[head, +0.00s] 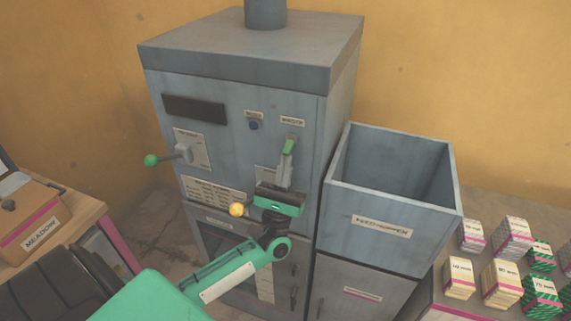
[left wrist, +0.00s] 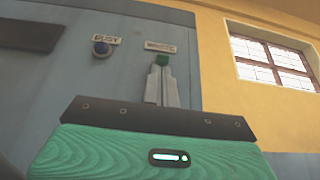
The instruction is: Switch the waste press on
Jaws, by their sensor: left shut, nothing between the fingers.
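The waste press (head: 240,100) is a tall grey-blue cabinet in the middle of the head view. On its front, below a label at the upper right, is a small green switch piece (head: 289,146). In the left wrist view the green piece (left wrist: 162,59) sits just under the "WASTE" label (left wrist: 160,47). My left gripper (head: 286,158) is shut and empty, with its fingertips pointing up at the green piece. The fingers partly cover it, and I cannot tell whether they touch it. My right gripper is not in view.
A dark blue lamp (head: 254,126) is beside the switch. A green-knobbed lever (head: 151,160) and a yellow knob (head: 236,210) stick out from the front. An open bin (head: 385,232) stands right of the press, before stacks of packets (head: 501,285). A wooden box (head: 35,225) is left.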

